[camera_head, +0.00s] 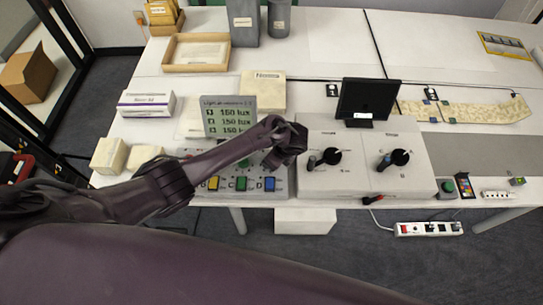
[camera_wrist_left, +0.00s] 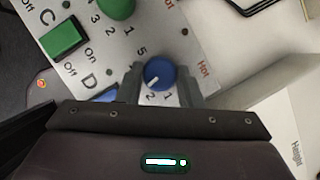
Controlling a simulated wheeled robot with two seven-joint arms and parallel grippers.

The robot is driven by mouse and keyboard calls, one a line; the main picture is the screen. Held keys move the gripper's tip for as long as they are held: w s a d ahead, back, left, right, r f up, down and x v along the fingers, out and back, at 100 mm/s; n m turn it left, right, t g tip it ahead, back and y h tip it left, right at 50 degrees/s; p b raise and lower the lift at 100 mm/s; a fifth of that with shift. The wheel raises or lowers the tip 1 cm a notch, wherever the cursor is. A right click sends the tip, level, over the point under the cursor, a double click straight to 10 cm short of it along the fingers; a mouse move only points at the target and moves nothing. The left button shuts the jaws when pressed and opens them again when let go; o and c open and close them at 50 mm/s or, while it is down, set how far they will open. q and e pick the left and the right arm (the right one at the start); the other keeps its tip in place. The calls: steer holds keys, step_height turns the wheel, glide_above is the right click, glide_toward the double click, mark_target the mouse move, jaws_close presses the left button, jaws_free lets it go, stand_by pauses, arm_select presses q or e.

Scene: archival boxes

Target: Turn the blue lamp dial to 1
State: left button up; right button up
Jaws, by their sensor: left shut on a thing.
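The blue lamp dial (camera_wrist_left: 160,73) sits on the grey lamp panel (camera_wrist_left: 75,72) in the left wrist view. Its white mark points to the lower left, on the side of the printed 2; the printed 1 lies to the right of that. My left gripper (camera_wrist_left: 160,85) has its fingers on both sides of the dial and is shut on it. In the head view my left gripper (camera_head: 285,150) is over the right end of the panel and hides the blue dial. My right gripper is not in view.
A lux display (camera_head: 229,117) stands behind the panel. Yellow (camera_head: 213,184), green (camera_head: 241,184) and blue (camera_head: 269,184) switches line its front. A green dial (camera_wrist_left: 117,6) is near the blue one. A white unit with black knobs (camera_head: 350,175) stands close on the right.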

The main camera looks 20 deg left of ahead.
arm_select(q)
steer(key=n+g, duration=0.1)
steer(key=n, duration=0.2)
steer(key=shift+w, duration=0.1)
steer(key=n+g, duration=0.1)
steer(key=n, duration=0.2)
steer(key=shift+w+n, duration=0.1)
steer(key=shift+n, duration=0.2)
steer(key=n+g, duration=0.1)
steer(key=n, duration=0.1)
steer(key=n+g, duration=0.1)
steer(key=n, duration=0.1)
steer(key=shift+w+h+b, duration=0.1)
steer(key=shift+h+b, duration=0.2)
steer(key=shift+a+n+g+h, duration=0.1)
steer(key=shift+n+g+h, duration=0.3)
steer(key=shift+n, duration=1.2)
steer(key=o, duration=1)
